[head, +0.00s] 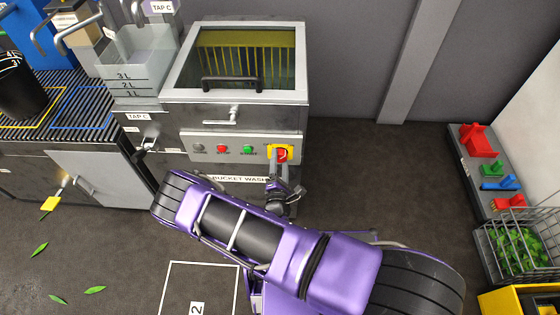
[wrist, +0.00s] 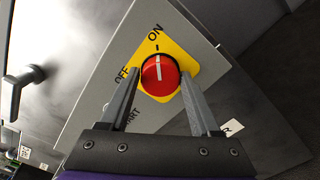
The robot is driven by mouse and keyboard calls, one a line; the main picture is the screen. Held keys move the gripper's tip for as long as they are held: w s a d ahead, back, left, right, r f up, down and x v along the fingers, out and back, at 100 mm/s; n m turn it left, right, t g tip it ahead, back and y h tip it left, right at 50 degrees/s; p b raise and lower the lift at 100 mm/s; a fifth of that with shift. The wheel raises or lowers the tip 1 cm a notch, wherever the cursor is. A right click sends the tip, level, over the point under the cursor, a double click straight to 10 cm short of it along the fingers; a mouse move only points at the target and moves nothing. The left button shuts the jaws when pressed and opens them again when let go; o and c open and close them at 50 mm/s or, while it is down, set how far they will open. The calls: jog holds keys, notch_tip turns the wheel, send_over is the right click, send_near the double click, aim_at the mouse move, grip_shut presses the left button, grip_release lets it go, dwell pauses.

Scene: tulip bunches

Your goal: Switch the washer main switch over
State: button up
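The washer main switch is a red round knob (wrist: 160,75) on a yellow plate (wrist: 188,66) in the wrist view. The white bar on the knob stands upright in that view, in line with the tick below the word ON; OFF is lettered to the left. The switch (head: 282,153) also shows at the right end of the washer's front panel in the head view. My gripper (wrist: 159,73) is open, with one fingertip on each side of the knob, very close to it. I cannot tell whether either finger touches it. My gripper (head: 281,163) reaches up to the switch in the head view.
The bucket washer (head: 235,96) has several smaller buttons left of the switch and a lidded window on top. A tap lever (head: 148,146) sticks out at its left.

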jog(key=c, duration=0.9)
jog(key=shift+n, duration=0.3)
jog(key=n+p, duration=0.1)
jog(key=n, duration=0.2)
jog(key=shift+n, duration=0.4)
jog(key=n, duration=0.4)
jog(key=shift+a+n, duration=0.1)
jog(key=shift+n, duration=0.2)
jog(key=n, duration=0.4)
jog(key=shift+n, duration=2.4)
